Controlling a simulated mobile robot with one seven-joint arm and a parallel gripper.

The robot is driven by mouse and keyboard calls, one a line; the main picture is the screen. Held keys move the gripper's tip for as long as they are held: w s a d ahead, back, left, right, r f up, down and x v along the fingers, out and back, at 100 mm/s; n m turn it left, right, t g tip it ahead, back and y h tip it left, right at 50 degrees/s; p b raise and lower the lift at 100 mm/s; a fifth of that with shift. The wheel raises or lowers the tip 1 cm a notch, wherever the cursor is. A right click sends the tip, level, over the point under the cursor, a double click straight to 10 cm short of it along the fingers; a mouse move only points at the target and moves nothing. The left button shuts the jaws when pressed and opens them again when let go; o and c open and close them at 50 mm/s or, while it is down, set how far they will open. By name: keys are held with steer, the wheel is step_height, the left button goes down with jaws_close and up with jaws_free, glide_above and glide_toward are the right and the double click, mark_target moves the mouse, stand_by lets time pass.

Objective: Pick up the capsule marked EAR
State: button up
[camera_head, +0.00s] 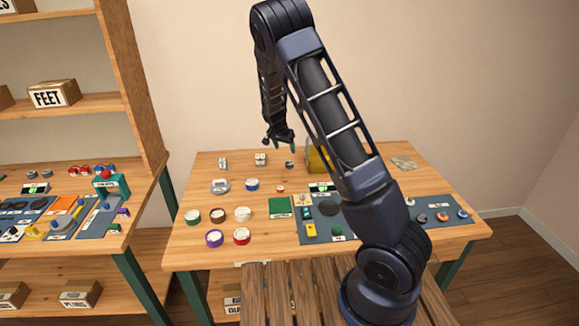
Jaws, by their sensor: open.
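Several round lidded pots stand at the left of the table, and any of them might be the capsule. They are a purple one (215,238), a red one (241,236), a green one (193,216), a brown one (217,215) and a pale one (243,214). A blue one (252,184) stands farther back. Their labels are too small to read, so I cannot tell which thing is marked EAR. My gripper (280,146) is open and points down near the back of the table, beyond these pots. It appears empty.
The wooden table (185,250) also holds small white items (260,159), a yellow bin (317,160) partly behind my arm, a green panel (281,208) and grey-blue boards (312,238). A shelf unit (142,90) with a FEET box (54,94) stands left.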

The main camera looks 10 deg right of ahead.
glide_above(289, 163)
steer(key=s+a, duration=0.1)
steer(key=f, duration=0.5)
steer(key=shift+s+a+f, duration=0.1)
steer(key=shift+s, duration=0.1)
steer(key=shift+s+x, duration=0.1)
steer(key=shift+x, duration=1.2)
steer(key=shift+s+x, duration=0.15)
steer(key=shift+x, duration=1.15)
steer(key=shift+f, duration=0.1)
steer(key=c, duration=1.1)
